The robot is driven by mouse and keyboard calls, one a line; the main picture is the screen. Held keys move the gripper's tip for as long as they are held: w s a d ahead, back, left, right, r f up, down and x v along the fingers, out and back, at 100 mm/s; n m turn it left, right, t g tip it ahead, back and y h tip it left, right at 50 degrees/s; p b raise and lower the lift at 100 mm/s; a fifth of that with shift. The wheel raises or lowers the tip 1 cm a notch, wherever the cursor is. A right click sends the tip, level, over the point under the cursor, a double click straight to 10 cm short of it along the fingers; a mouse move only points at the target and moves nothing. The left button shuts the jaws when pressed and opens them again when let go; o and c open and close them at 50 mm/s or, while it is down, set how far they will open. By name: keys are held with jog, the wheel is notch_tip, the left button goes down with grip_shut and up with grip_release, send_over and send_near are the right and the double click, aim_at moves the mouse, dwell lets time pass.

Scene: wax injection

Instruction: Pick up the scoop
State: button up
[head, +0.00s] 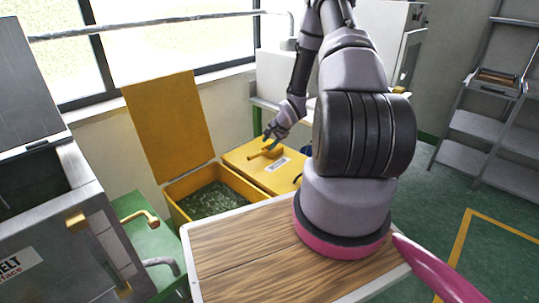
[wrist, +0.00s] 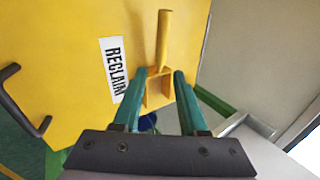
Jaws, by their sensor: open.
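The yellow scoop (wrist: 164,40) lies on the yellow lid marked RECLAIM (wrist: 75,70). In the wrist view its round handle points up and its squarish head sits lower, in line with the gap between my fingers. My gripper (wrist: 161,76) has two teal fingers, open and apart, on either side of the scoop's head in the picture. Whether they touch it or hover above it cannot be told. In the head view the scoop (head: 262,154) shows small on the lid, just below my gripper (head: 268,139).
Left of the lid, a yellow bin (head: 172,192) stands open with greenish granules inside and its own lid raised. A dark handle (wrist: 38,127) sticks up at the lid's left in the wrist view. A grey melt furnace (head: 40,235) stands at the left; shelving (head: 490,125) is at the right.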

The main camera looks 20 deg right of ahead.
aim_at(260, 153)
jog(key=x, duration=0.5)
jog(key=shift+a+f, duration=0.1)
jog(key=shift+f, duration=0.2)
jog(key=x, duration=0.5)
jog(key=shift+a, duration=0.3)
grip_shut()
